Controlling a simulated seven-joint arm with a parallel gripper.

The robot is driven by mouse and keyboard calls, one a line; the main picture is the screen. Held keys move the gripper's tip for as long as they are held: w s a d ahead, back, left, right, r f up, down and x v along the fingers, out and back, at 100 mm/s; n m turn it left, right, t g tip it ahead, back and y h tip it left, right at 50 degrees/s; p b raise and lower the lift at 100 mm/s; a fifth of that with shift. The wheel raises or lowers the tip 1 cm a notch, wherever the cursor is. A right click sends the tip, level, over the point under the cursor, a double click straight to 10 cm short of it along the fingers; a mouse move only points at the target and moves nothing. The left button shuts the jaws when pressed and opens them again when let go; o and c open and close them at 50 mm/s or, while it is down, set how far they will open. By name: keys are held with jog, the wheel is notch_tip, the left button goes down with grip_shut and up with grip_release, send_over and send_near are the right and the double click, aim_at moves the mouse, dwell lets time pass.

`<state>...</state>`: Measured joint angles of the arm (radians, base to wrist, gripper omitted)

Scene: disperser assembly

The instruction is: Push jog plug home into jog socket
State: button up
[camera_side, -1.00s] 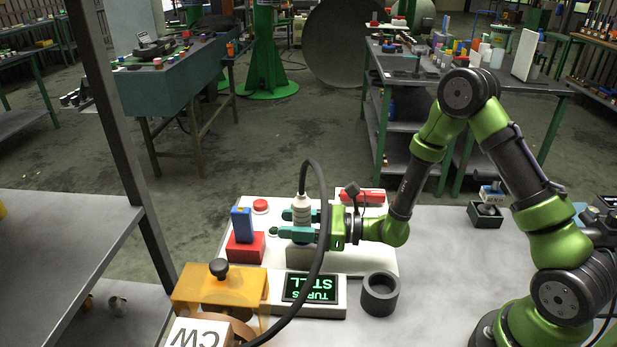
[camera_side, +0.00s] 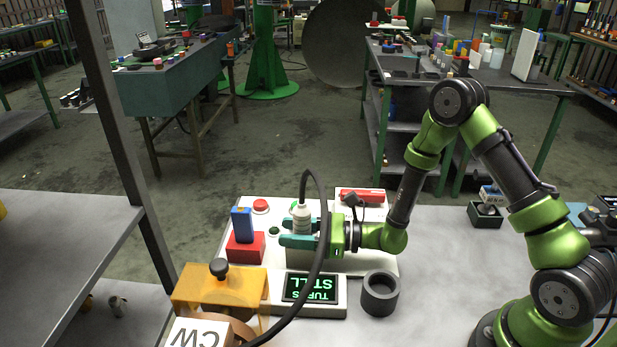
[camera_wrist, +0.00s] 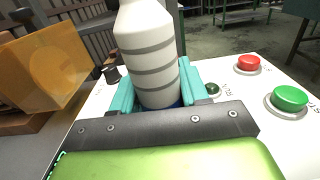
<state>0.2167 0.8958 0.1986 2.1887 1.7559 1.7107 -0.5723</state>
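The jog plug (camera_side: 301,213) is a white ribbed cylinder with grey bands, with a thick black cable (camera_side: 318,200) looping from its top. My gripper (camera_side: 291,232) has teal fingers on either side of the plug and is shut on it. In the wrist view the plug (camera_wrist: 150,55) stands about upright between the fingers, with a strip of blue at its foot (camera_wrist: 160,106). The jog socket is hidden under the plug and fingers, so I cannot tell how deep the plug sits.
A red block with a blue piece (camera_side: 241,225) stands left of the gripper. An orange cover with a black knob (camera_side: 219,285) and a lit display (camera_side: 310,288) are in front. A dark ring (camera_side: 380,294) stands front right. Red (camera_wrist: 247,63) and green (camera_wrist: 290,98) buttons are nearby.

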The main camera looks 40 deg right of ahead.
jog(key=o, duration=0.5)
jog(key=shift+o, duration=0.2)
jog(key=shift+d, duration=0.1)
jog(key=v, duration=1.6)
jog(key=shift+s+d+f, duration=0.1)
jog(key=shift+s+d, duration=0.15)
jog(key=shift+s, duration=0.05)
